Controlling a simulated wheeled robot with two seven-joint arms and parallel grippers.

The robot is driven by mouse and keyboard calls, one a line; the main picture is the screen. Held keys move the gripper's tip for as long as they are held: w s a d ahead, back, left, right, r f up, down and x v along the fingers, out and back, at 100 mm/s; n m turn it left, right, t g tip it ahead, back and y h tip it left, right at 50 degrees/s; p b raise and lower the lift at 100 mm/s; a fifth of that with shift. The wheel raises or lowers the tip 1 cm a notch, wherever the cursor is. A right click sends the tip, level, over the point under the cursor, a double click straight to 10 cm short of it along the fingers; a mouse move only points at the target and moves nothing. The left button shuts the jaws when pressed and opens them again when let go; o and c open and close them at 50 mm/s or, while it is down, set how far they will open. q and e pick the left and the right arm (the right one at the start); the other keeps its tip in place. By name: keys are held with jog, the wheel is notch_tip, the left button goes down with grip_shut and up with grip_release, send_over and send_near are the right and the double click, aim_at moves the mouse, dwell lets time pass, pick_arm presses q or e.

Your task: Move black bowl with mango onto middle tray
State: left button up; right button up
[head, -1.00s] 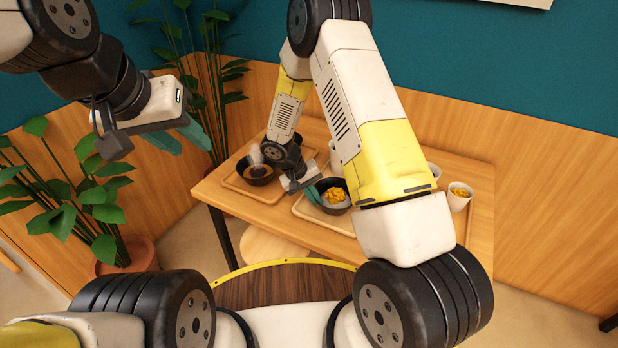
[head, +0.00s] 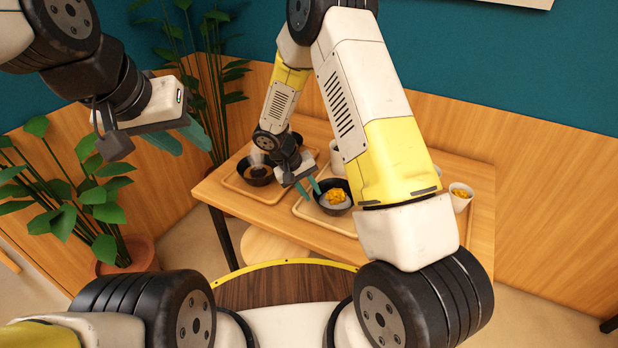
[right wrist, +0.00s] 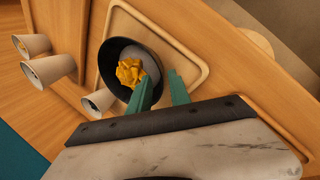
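The black bowl with mango (head: 334,208) stands upright on the middle tray (head: 304,211), near its left end. Yellow mango pieces (head: 336,196) lie on white contents inside it. In the right wrist view the bowl (right wrist: 108,82) sits inside the tray's raised rim (right wrist: 193,88). My right gripper (head: 309,190) is open just left of the bowl in the head view. Its two teal fingertips (right wrist: 160,80) are apart, close to the bowl's rim; I cannot tell whether they touch it. My left gripper (head: 187,140) is open and empty, away from the table at the left.
A white cup with yellow pieces (head: 460,198) stands at the right. White cups (right wrist: 47,69) stand beside the mango bowl. My right arm hides much of the table's right part.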

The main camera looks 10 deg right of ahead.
notch_tip(320, 180, up, 15)
jog(key=s+y, duration=0.1)
jog(key=s, duration=0.2)
jog(key=s+d+r+t+y, duration=0.2)
jog(key=s+d+r+y, duration=0.1)
jog(key=s+r, duration=0.6)
jog(key=s+d+r+m+t+y, duration=0.1)
jog(key=s+d+r+t+y, duration=0.2)
jog(key=s+r, duration=0.7)
jog(key=shift+s+r+m, duration=0.15)
jog(key=shift+s+m, duration=0.15)
jog(key=shift+s, duration=0.3)
